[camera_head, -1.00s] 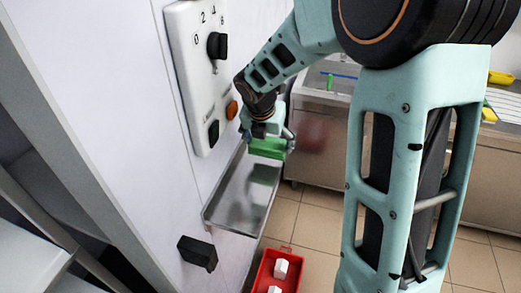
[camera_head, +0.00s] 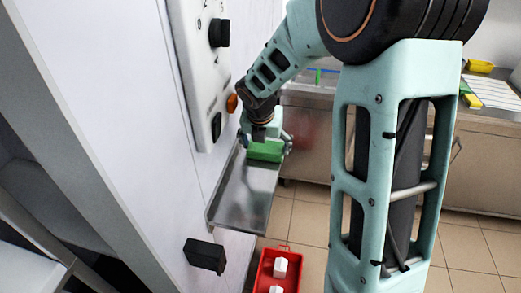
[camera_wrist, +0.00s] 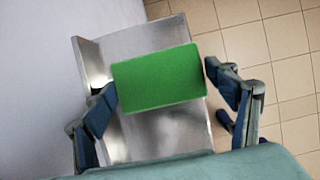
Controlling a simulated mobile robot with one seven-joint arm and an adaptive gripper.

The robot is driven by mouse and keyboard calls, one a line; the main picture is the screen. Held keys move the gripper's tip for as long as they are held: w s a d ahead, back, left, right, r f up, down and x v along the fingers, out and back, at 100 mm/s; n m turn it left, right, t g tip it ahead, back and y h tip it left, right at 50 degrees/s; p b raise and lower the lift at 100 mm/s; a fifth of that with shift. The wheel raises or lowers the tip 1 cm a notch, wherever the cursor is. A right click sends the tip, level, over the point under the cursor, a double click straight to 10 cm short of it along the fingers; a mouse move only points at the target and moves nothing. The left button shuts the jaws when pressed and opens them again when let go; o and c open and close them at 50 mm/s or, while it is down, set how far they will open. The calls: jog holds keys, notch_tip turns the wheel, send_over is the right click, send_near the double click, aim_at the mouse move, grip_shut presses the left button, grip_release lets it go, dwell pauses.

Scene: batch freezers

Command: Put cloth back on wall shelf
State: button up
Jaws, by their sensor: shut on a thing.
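The cloth is a flat green block (camera_head: 266,150) held by my gripper (camera_head: 266,143), which points down beside the white wall. The metal wall shelf (camera_head: 238,200), a shiny tray-like ledge, is below it. In the wrist view the green cloth (camera_wrist: 160,77) lies between my two dark fingers, with the bare metal of the shelf (camera_wrist: 165,130) around it. My gripper (camera_wrist: 160,82) is shut on the cloth. The cloth is over the shelf; I cannot tell whether its underside touches the metal.
A white control panel (camera_head: 204,90) with black knobs and an orange button is on the wall above the shelf. A black block (camera_head: 204,254) juts out lower down. A red crate (camera_head: 266,275) with white items stands on the tiled floor (camera_head: 460,260). Steel counters (camera_head: 490,165) stand behind.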

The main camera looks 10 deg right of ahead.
jog(key=shift+d+f, duration=0.1)
jog(key=shift+f, duration=0.15)
jog(key=o, duration=1.2)
jog(key=shift+o, duration=0.2)
jog(key=shift+s+r, duration=0.1)
jog(key=shift+r, duration=0.5)
jog(key=v, duration=0.6)
jog(key=shift+s+r+p, duration=0.25)
jog(key=shift+r+p, duration=0.05)
jog(key=shift+p, duration=0.05)
